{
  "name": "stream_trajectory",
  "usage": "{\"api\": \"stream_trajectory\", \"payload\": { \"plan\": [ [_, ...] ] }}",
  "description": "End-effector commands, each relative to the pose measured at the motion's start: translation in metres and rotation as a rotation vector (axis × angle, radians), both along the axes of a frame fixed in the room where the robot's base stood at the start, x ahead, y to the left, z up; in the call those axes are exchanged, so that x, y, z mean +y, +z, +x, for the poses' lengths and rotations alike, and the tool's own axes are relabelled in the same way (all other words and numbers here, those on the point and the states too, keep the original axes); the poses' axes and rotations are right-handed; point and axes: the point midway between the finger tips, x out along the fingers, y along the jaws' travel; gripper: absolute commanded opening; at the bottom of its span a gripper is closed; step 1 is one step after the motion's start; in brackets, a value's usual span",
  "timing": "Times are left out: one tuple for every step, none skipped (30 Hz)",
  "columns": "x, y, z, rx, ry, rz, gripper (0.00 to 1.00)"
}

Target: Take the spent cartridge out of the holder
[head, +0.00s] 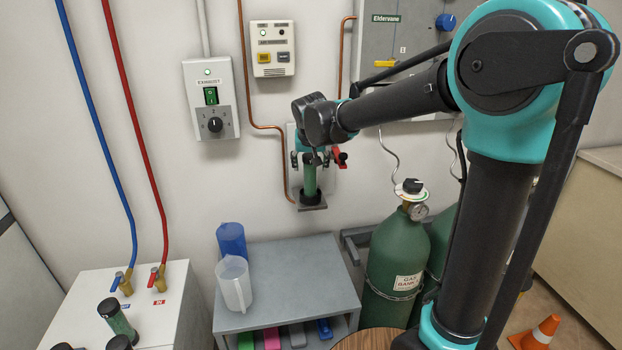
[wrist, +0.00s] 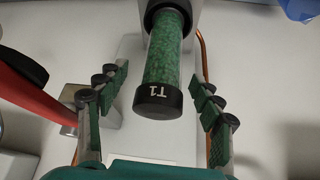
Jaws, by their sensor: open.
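The cartridge (head: 310,180) is a green granule-filled tube with black ends, standing upright in the small holder (head: 312,206) on the wall. In the wrist view the cartridge (wrist: 167,55) shows a black cap marked T1, and its far end sits in the holder's black collar (wrist: 168,8). My gripper (head: 310,158) is over the upper end of the cartridge. In the wrist view my gripper (wrist: 160,88) is open, one green-padded finger on each side of the cartridge, with visible gaps on both sides.
A red valve handle (head: 339,157) is close beside my gripper, at left in the wrist view (wrist: 38,92). Below are a grey shelf (head: 300,262) with a blue jug (head: 231,240) and a clear jug (head: 234,284). A green gas cylinder (head: 392,265) stands right.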

Motion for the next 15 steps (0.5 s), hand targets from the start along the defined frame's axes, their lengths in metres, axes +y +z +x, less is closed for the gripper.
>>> {"api": "stream_trajectory", "payload": {
  "plan": [
    [0.0002,-0.0043,0.0027,0.000,0.000,0.000,0.66],
    [0.0003,-0.0059,0.0036,0.000,0.000,0.000,0.66],
    [0.0004,-0.0075,0.0043,0.000,0.000,0.000,0.66],
    [0.0004,-0.0082,0.0047,0.000,0.000,0.000,0.66],
    [0.0004,-0.0086,0.0048,0.000,0.000,0.000,0.66],
    [0.0004,-0.0089,0.0048,0.000,0.000,0.000,0.66],
    [0.0005,-0.0089,0.0048,0.000,0.001,0.000,0.66],
    [0.0005,-0.0088,0.0048,0.000,0.001,0.000,0.66],
    [0.0005,-0.0087,0.0047,0.000,0.001,0.000,0.66],
    [0.0005,-0.0087,0.0047,0.000,0.001,0.000,0.66],
    [0.0005,-0.0087,0.0047,0.000,0.001,0.000,0.64],
    [0.0005,-0.0086,0.0047,0.000,0.001,0.000,0.59],
    [0.0005,-0.0086,0.0047,0.000,0.001,0.000,0.55],
    [0.0005,-0.0086,0.0047,0.000,0.001,0.000,0.52],
    [0.0005,-0.0085,0.0046,0.000,0.001,0.000,0.47]
  ]
}}
